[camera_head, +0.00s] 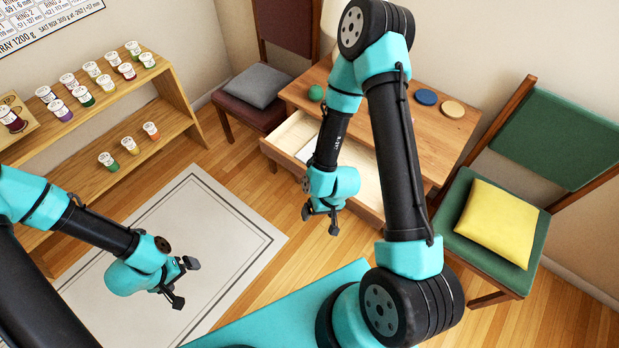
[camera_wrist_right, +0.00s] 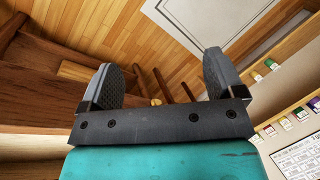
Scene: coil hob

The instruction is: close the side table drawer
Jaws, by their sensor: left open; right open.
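The wooden side table (camera_head: 436,142) stands at the back, right of centre. Its drawer (camera_head: 281,157) is pulled out toward me, with a pale inside and a whitish flat item in it. My right arm hides the middle of the drawer. My right gripper (camera_head: 320,221) is open and empty, in front of the drawer and apart from it in the picture. Its two fingers also show spread in the right wrist view (camera_wrist_right: 162,82), with nothing between them. My left gripper (camera_head: 184,283) is open and empty over the pale rug, well away from the drawer.
A green ball (camera_head: 315,93), a blue disc (camera_head: 426,97) and a tan disc (camera_head: 453,109) lie on the tabletop. A green chair with a yellow cushion (camera_head: 497,222) stands at right, a chair with a grey cushion (camera_head: 258,84) behind. A shelf (camera_head: 150,140) with several jars is at left.

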